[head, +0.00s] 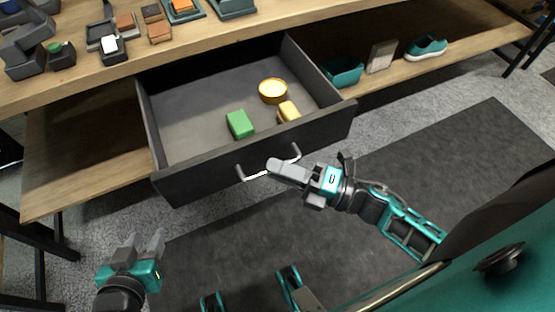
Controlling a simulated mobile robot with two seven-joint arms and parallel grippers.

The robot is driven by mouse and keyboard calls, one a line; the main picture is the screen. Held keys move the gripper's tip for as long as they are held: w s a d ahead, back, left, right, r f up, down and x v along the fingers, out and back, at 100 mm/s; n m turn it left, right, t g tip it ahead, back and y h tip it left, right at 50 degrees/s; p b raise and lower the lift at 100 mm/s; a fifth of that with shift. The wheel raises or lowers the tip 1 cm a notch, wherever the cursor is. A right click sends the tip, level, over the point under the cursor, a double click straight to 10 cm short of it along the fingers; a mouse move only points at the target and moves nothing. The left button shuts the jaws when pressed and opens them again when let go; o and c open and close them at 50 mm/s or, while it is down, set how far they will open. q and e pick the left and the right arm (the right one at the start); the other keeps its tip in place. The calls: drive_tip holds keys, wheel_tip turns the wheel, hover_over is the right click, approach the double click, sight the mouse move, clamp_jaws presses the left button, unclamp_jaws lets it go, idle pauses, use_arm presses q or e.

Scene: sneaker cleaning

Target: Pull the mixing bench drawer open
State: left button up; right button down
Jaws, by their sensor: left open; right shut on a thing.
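The dark grey bench drawer (256,150) stands pulled out from under the wooden bench. Its inside shows. It holds a green block (240,124), a round yellow tin (272,91) and a yellowish block (289,111). A pale bar handle (256,176) runs along its front. My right gripper (287,170) is at the handle, its fingers shut around the right part of the bar and hiding some of it. My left gripper (146,247) is open and empty, low on the left, apart from the drawer.
The bench top (80,75) carries several small blocks and trays. On the lower shelf (400,77) at the right are a teal bin (344,72), a grey box (382,56) and a teal sneaker (427,47). A dark mat (440,150) covers the floor in front.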

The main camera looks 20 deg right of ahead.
drive_tip(key=shift+s, duration=0.25)
drive_tip(key=c, duration=1.2)
unclamp_jaws()
drive_tip(key=shift+o, duration=0.2)
drive_tip(key=v, duration=1.3)
drive_tip(key=shift+r, duration=0.1)
